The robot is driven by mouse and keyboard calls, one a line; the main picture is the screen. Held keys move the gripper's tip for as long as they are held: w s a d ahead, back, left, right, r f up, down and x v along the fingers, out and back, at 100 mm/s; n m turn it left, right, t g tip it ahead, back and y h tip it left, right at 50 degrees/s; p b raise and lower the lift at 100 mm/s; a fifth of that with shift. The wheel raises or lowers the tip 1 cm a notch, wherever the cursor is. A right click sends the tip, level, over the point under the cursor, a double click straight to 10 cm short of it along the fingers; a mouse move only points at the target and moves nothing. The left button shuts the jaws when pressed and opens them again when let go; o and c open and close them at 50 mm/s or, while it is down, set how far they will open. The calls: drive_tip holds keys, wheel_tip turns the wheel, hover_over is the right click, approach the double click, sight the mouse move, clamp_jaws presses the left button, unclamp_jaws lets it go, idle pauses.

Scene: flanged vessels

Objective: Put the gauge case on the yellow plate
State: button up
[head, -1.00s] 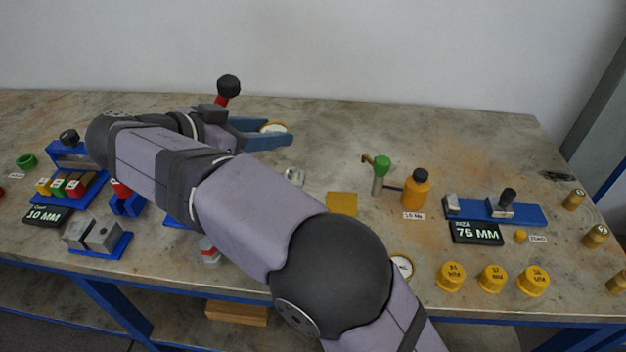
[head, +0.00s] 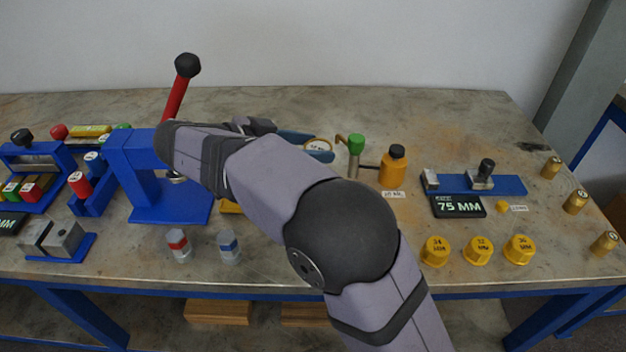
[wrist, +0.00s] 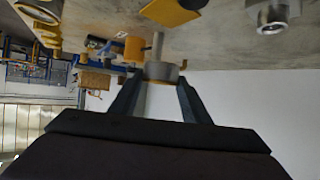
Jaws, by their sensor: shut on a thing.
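My gripper (wrist: 160,90) is shut on the gauge case, a grey round body (wrist: 162,71) with a stem, seen side-on in the wrist view. In the head view its pale dial with a brass rim (head: 318,145) shows beyond my arm, by the blue fingers (head: 296,136). The case is held above the table. A yellow plate (wrist: 171,12) lies on the table at the top of the wrist view, apart from the case. In the head view my arm covers most of that area; a yellow edge (head: 230,208) shows beside it, and I cannot tell whether it is the same plate.
A blue press (head: 130,165) with a red lever (head: 175,97) stands left of my arm. A green-topped part (head: 356,145) and an orange bottle (head: 392,168) stand just right of the case. Yellow caps (head: 478,250) sit at the front right.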

drive_tip(key=shift+f, duration=3.9)
drive_tip(key=shift+f+b, duration=0.2)
drive_tip(key=shift+b, duration=0.25)
drive_tip(key=o, duration=1.2)
drive_tip(key=shift+r, duration=0.1)
drive_tip(key=shift+r+p, duration=0.15)
drive_tip(key=shift+p, duration=0.2)
drive_tip(key=shift+v, duration=2.75)
